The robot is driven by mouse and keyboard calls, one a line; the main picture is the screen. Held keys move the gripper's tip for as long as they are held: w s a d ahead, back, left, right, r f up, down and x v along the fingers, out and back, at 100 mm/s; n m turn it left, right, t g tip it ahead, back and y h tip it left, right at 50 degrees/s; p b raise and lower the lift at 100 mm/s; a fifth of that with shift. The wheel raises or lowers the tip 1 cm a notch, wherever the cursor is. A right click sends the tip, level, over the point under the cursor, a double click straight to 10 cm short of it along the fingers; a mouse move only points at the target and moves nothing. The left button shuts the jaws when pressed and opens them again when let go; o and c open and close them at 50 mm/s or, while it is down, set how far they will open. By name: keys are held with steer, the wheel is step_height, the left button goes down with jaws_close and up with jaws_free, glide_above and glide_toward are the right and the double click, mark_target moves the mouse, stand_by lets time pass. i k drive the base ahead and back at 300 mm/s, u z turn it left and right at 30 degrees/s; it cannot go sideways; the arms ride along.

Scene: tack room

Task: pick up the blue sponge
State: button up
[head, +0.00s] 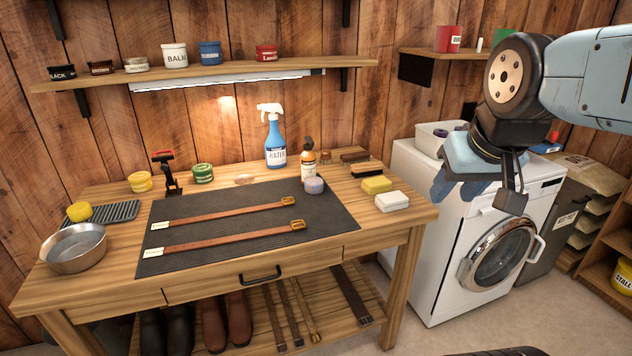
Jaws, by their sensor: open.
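A small rounded grey-blue piece (314,186), which looks like the blue sponge, rests at the right back part of the dark ribbed mat (335,212) on the wooden workbench. It stands just in front of a small bottle with an orange label (308,164). My gripper (480,193) is at the upper right, in front of the washing machine and well to the right of the sponge. Its jaws are apart and I see nothing held between them. The arm comes in from the right edge.
A yellow block (377,184), a white block (392,201) and brushes (361,167) lie right of the sponge. A blue spray bottle (275,143) stands behind. Two leather straps (232,239) lie on the mat. A shelf (215,77) hangs above the bench.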

mark_target(313, 184)
steer(key=i, duration=0.9)
steer(key=u, duration=0.05)
